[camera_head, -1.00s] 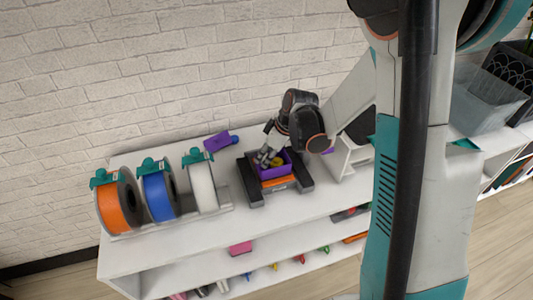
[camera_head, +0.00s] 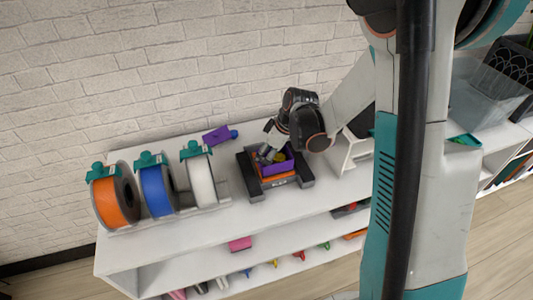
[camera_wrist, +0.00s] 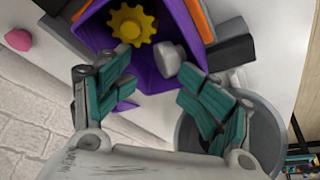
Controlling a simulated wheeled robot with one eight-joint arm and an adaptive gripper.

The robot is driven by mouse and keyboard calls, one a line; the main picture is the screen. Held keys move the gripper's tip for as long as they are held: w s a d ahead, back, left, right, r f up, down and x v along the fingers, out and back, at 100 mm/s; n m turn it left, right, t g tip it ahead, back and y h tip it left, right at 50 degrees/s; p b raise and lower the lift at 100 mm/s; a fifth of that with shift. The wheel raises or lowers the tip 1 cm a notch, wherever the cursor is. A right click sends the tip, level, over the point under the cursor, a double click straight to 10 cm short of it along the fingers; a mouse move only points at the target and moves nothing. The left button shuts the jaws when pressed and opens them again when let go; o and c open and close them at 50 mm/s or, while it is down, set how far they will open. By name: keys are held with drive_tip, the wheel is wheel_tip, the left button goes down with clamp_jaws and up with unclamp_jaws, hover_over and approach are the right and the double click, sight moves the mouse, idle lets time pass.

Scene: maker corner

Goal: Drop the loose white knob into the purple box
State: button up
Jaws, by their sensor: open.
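The purple box (camera_head: 284,168) sits on a dark device with orange parts on the shelf top. In the wrist view the purple box (camera_wrist: 152,76) is open towards the camera and holds a yellow gear (camera_wrist: 131,25). The white knob (camera_wrist: 171,58), greyish in this light, lies inside the box beside the gear. My gripper (camera_wrist: 156,76) is open, with its teal fingers apart on either side of the box's near part and the knob between and beyond the tips. In the head view my gripper (camera_head: 266,152) is at the box, its fingers too small to read.
Orange, blue and white filament spools (camera_head: 158,190) stand on the left of the shelf top. A purple item (camera_head: 216,135) lies behind the device. A clear bin (camera_head: 482,98) is at the right. A round grey container (camera_wrist: 262,135) shows at right in the wrist view.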

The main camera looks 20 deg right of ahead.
drive_tip(key=shift+w+r, duration=0.1)
drive_tip(key=shift+d+r, duration=0.1)
drive_tip(key=shift+r, duration=0.3)
drive_tip(key=v, duration=1.1)
drive_tip(key=s+a+r+m+t+h, duration=0.1)
drive_tip(key=s+r+m, duration=0.3)
drive_tip(key=s, duration=0.5)
drive_tip(key=s+a+r+m+t+h, duration=0.2)
drive_tip(key=s+r+m+t, duration=0.1)
drive_tip(key=s, duration=0.7)
drive_tip(key=shift+s+a+r+m, duration=0.3)
drive_tip(key=shift+a+r+m, duration=0.05)
drive_tip(key=shift+r+m, duration=0.6)
